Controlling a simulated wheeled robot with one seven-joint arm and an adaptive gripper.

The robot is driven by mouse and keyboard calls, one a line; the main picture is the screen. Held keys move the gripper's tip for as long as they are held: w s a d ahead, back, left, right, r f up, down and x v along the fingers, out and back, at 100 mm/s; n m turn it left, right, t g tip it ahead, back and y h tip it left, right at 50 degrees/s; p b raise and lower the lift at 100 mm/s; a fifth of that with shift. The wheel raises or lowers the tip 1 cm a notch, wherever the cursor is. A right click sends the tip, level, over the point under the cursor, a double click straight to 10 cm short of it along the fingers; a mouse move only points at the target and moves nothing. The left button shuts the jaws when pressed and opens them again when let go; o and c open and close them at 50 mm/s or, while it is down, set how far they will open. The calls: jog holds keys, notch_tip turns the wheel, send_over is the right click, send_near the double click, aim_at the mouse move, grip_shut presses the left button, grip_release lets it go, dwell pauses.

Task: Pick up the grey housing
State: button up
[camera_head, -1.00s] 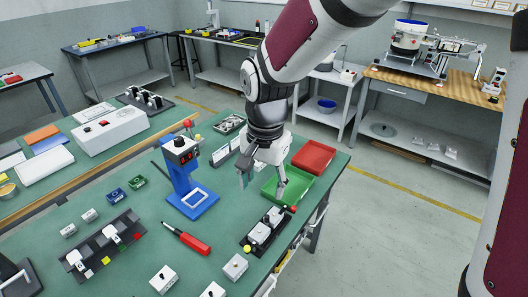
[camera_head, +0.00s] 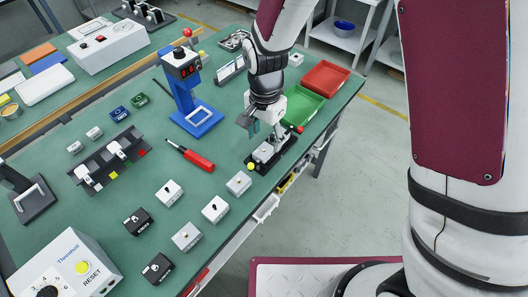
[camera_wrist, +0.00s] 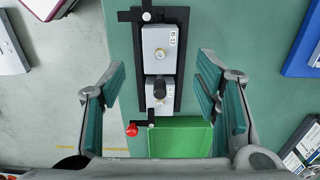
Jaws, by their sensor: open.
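Two light grey housings sit in a black fixture (camera_wrist: 180,100) at the table's right edge. One housing (camera_wrist: 160,48), marked with a label, is in the upper part of the wrist view; the other (camera_wrist: 152,88), with a dark round part on top, sits below it. In the head view a grey housing (camera_head: 265,152) shows in the fixture, partly hidden by my gripper (camera_head: 264,132). My gripper (camera_wrist: 160,85) is open and empty above the fixture, its teal-padded fingers either side in the wrist view. Contact with a housing cannot be told.
Loose grey housings (camera_head: 240,183) and black ones (camera_head: 138,221) stand on the table. A green tray (camera_head: 303,106) and a red tray (camera_head: 325,77) lie behind the fixture. A red screwdriver (camera_head: 198,161) and a blue stand (camera_head: 197,118) are to the left.

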aim_at(264, 150)
jog(key=f, duration=0.5)
jog(key=shift+s+a, duration=0.15)
jog(key=shift+s, duration=0.05)
jog(key=shift+c, duration=0.3)
jog(key=c, duration=1.2)
